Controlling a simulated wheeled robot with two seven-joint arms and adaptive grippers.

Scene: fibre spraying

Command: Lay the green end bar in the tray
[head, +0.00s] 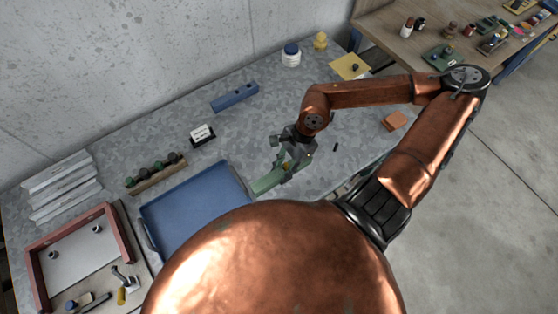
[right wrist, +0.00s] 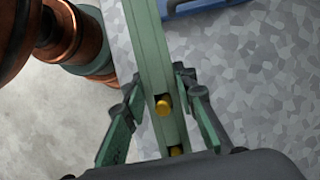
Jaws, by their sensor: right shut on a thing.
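The green end bar (head: 267,182) is a long narrow bar, held by my right gripper (head: 291,160) over the grey table. In the right wrist view the bar (right wrist: 148,45) runs up between the fingers (right wrist: 152,108), which are shut on it; two brass pins show on it. The blue tray (head: 190,182) lies left of the bar in the head view, and its corner (right wrist: 182,8) shows at the top of the right wrist view. The bar's far end is just right of the tray's right edge. My left gripper is not in view.
A red frame (head: 127,238) on a board stands left of the tray. A rack of dark knobs (head: 155,174), a small sign (head: 202,134) and a blue block (head: 234,97) stand behind. An orange block (head: 396,121) lies at the right. The table's middle behind the gripper is mostly clear.

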